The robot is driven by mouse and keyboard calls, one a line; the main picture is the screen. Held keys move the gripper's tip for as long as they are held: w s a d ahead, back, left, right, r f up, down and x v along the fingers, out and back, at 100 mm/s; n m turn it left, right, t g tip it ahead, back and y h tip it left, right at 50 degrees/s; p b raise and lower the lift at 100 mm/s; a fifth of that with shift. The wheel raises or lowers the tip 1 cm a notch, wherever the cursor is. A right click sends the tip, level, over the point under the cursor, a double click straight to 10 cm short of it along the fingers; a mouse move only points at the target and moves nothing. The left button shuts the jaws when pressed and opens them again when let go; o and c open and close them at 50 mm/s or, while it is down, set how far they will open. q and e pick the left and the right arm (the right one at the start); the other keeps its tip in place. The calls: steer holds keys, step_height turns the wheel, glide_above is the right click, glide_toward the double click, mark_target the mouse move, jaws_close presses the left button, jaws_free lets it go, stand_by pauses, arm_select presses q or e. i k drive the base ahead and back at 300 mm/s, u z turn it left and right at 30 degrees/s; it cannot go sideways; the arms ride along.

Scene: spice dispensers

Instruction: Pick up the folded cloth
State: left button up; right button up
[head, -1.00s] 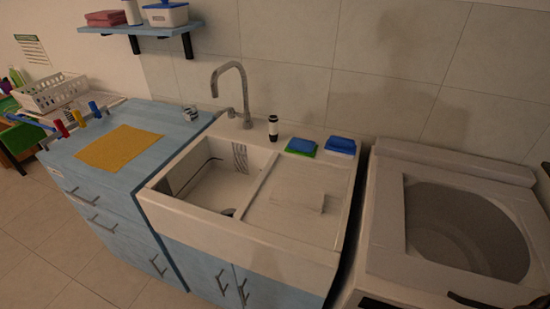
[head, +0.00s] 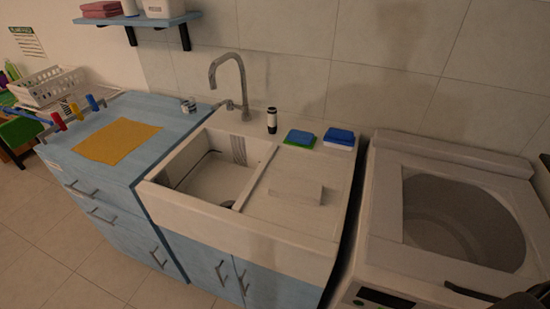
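A flat yellow-orange cloth (head: 118,141) lies on the blue counter to the left of the sink. Pink folded cloths (head: 101,10) lie stacked on the wall shelf at the top left, partly cut off by the frame's top edge. A pale block-like shape (head: 295,193) sits on the sink's right-hand board; I cannot tell whether it is cloth. Dark parts at the bottom right corner look like my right gripper (head: 490,297), mostly out of frame and far from the cloths; its opening cannot be made out. My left gripper is not in view.
The white sink (head: 255,234) has a tall faucet (head: 228,75). Blue and green sponges (head: 300,138) and a dark-and-white bottle (head: 271,120) stand behind its board. An open-topped washer (head: 450,265) is at the right. A white rack (head: 48,88) is at the far left.

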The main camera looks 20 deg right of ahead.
mark_target(293, 190)
steer(key=z, duration=4.2)
steer(key=k, duration=1.55)
steer(key=u, duration=1.1)
